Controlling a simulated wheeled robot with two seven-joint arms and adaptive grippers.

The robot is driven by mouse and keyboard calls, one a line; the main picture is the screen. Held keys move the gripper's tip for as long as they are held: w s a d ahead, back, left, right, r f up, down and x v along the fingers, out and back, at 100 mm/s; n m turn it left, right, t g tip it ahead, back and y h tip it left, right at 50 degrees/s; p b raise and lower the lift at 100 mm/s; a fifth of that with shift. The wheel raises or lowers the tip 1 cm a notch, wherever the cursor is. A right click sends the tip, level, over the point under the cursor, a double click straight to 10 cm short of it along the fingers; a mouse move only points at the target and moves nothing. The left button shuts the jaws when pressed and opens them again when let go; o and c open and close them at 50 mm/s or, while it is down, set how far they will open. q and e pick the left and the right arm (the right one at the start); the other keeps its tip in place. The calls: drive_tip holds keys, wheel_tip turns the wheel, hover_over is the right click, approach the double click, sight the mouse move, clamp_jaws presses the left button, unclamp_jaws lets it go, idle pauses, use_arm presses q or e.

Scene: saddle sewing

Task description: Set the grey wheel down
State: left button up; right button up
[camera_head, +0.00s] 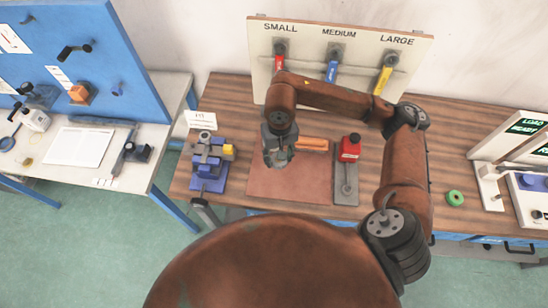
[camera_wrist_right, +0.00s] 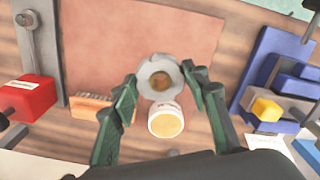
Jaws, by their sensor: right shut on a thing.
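A grey wheel (camera_wrist_right: 158,75) with a wavy rim and a brown centre sits between the fingers of my right gripper (camera_wrist_right: 160,86) in the right wrist view. The gripper is shut on it. Behind the wheel lies the edge of the reddish-brown sheet (camera_wrist_right: 125,35) on the wooden table. In the head view my right gripper (camera_head: 279,155) points down over the upper left part of the sheet (camera_head: 285,187). The wheel cannot be made out clearly there, and its height above the table is hard to tell. My left gripper is not in view.
A white pot (camera_wrist_right: 166,120) with a yellowish top is close to the wheel. A brush-like block (camera_head: 311,144) and a red-topped tool (camera_head: 349,150) lie to the right, a blue device (camera_head: 208,172) to the left. The sheet's front part is clear.

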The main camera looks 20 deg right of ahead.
drive_tip(key=s+a+m, duration=0.7)
drive_tip(key=a+m, duration=0.2)
drive_tip(key=m, duration=0.5)
hover_over(290, 182)
drive_tip(key=a, duration=0.1)
drive_tip(key=f, duration=0.3)
drive_tip(key=f+p, duration=0.1)
drive_tip(key=f, duration=0.3)
drive_tip(key=shift+s+a+f, duration=0.1)
drive_tip(key=shift+s+a, duration=0.05)
drive_tip(key=shift+s, duration=0.05)
drive_tip(key=shift+w+d+f, duration=0.2)
drive_tip(key=shift+d+f, duration=0.2)
drive_tip(key=shift+f, duration=0.1)
drive_tip(key=shift+w+d+f+p, duration=0.1)
drive_tip(key=shift+d+f+p, duration=0.1)
drive_tip(key=shift+f, duration=0.75)
drive_tip(key=shift+d+f+p, duration=0.1)
drive_tip(key=shift+f+p, duration=0.1)
drive_tip(key=shift+f, duration=0.7)
drive_tip(key=shift+f, duration=0.15)
